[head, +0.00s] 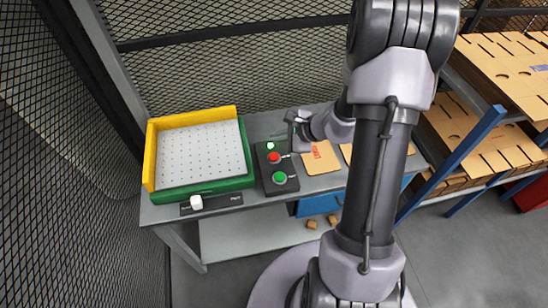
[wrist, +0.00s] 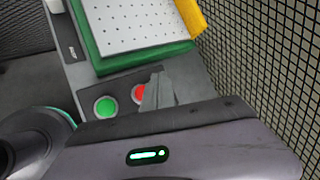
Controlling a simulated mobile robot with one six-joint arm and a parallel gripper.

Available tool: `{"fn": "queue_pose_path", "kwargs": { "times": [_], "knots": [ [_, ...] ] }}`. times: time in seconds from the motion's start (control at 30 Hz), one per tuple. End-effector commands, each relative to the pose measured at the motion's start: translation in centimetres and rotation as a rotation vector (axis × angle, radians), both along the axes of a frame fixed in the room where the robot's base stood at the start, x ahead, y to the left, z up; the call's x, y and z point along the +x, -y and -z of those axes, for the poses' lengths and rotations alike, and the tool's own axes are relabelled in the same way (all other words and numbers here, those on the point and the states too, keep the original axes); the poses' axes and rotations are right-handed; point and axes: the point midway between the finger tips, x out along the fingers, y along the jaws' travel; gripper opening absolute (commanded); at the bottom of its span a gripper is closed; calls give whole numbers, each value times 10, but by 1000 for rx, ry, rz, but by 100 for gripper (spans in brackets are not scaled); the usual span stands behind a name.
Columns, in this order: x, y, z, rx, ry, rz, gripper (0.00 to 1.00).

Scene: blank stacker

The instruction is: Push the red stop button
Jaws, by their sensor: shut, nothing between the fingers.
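I see no clear contact between fingertips and button.
A green tray with a white perforated plate (head: 200,155) and yellow walls stands left of the control box. A switch panel (head: 211,203) is at the bench front. Tan sheets (head: 320,158) lie to the right. Mesh fencing (head: 230,60) stands behind; a rack of boards (head: 480,130) is at right.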

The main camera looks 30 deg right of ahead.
Motion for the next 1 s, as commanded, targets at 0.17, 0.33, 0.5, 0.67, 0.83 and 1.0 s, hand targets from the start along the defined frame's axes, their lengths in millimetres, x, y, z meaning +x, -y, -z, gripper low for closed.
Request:
{"fn": "queue_pose_path", "kwargs": {
  "times": [0.17,0.33,0.5,0.67,0.83,1.0],
  "knots": [
    [0,0,32,1,-1,0,0],
    [0,0,56,0,0,0,0],
    [0,0,62,-1,0,-1,0],
    [0,0,59,-1,0,-1,0],
    [0,0,59,-1,0,-1,0],
    [0,0,59,-1,0,-1,0]
  ]
}}
